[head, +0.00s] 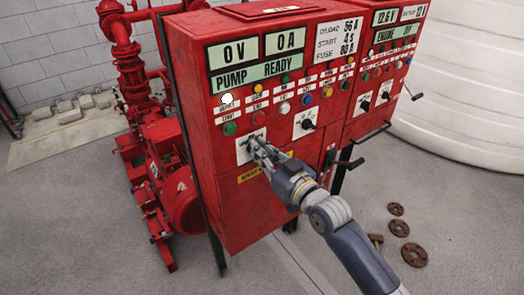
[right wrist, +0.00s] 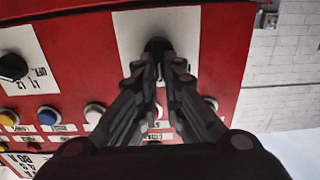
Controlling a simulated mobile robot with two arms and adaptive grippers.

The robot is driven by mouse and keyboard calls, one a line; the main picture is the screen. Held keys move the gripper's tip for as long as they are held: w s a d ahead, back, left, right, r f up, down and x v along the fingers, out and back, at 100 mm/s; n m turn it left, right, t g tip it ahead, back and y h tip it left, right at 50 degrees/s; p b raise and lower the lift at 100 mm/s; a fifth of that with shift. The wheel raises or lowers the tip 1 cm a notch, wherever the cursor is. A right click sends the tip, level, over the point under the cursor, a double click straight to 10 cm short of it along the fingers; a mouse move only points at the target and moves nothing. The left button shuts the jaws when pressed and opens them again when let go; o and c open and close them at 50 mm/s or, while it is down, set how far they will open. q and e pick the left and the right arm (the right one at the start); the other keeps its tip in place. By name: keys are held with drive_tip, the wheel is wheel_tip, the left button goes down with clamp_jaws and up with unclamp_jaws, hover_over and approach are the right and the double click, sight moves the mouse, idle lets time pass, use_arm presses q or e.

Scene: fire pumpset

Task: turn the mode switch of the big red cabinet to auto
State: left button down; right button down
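The big red cabinet (head: 245,200) stands in the middle of the head view. A rotary switch on a white plate (head: 241,153) sits low on its left panel; I take it as the mode switch. My right gripper (head: 256,148) is at this switch and covers most of it. In the right wrist view the gripper's fingertips (right wrist: 158,62) are close together on both sides of the black switch knob (right wrist: 157,45) and appear shut on it. The knob's pointing direction and the plate's lettering are hidden or unreadable. My left gripper is out of view.
A second black rotary switch (head: 308,124) is to the right, with rows of buttons and lamps above. A smaller red cabinet (head: 372,112) adjoins on the right. Red pump piping (head: 132,75) is on the left, a white tank (head: 465,110) on the right. Rusty flanges (head: 399,228) lie on the floor.

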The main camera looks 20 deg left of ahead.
idle(0.4)
drive_tip(key=m, duration=0.6)
drive_tip(key=w+m, duration=0.1)
drive_tip(key=m, duration=0.1)
drive_tip(key=shift+d+f+m, duration=0.25)
drive_tip(key=shift+d+m, duration=0.15)
idle(0.3)
drive_tip(key=c, duration=1.7)
unclamp_jaws()
drive_tip(key=shift+d, duration=0.1)
